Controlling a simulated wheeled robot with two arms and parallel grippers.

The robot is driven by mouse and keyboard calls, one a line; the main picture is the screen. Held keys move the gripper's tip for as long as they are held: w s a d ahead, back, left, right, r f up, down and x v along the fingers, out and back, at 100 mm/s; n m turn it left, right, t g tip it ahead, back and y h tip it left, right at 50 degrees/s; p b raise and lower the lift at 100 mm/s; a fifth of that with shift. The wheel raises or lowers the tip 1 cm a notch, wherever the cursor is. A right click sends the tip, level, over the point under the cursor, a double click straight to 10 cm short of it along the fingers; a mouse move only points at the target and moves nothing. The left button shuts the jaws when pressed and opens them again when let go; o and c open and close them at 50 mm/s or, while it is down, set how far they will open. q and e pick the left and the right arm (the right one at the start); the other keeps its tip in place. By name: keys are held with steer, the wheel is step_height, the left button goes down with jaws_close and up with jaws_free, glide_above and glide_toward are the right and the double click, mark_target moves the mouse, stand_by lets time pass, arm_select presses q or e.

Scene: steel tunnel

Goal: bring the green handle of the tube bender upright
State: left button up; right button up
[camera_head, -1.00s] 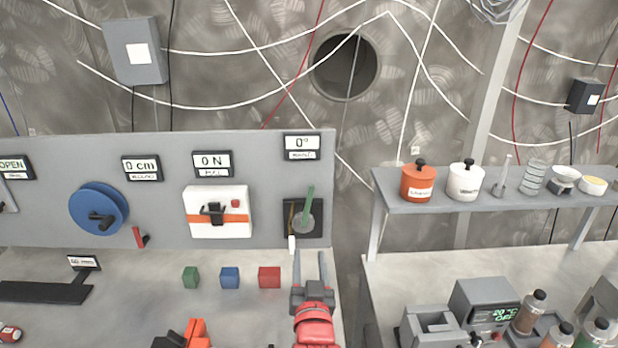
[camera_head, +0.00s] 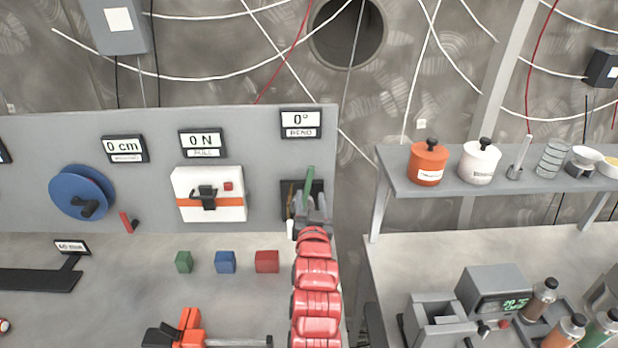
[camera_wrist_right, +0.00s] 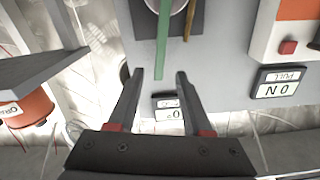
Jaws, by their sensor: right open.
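The tube bender (camera_head: 288,187) is a dark plate on the grey panel near its right end, with a green handle (camera_head: 309,182) that stands close to upright, its top leaning slightly right. My right gripper (camera_head: 312,203) is open in front of the bender and hides its lower part. In the right wrist view, which is turned over, the green handle (camera_wrist_right: 163,45) reaches down between the lines of the two open fingers (camera_wrist_right: 160,74). I cannot tell whether they touch it. The bend display (camera_head: 301,124) reads 0°. My left gripper is not in view.
Left of the bender are a white pull box (camera_head: 208,211) and a blue wheel (camera_head: 81,192). Green, blue and red cubes (camera_head: 225,261) and an orange-black tool (camera_head: 186,328) lie on the bench. A shelf (camera_head: 400,184) with pots stands to the right.

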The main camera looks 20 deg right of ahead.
mark_target(309, 181)
steer(key=p+x, duration=0.2)
steer(key=x, duration=0.6)
steer(key=shift+w, duration=0.1)
steer(key=shift+w+f, duration=0.1)
steer(key=shift+w, duration=0.2)
steer(key=shift+c, duration=0.2)
jaws_close()
stand_by(0.6)
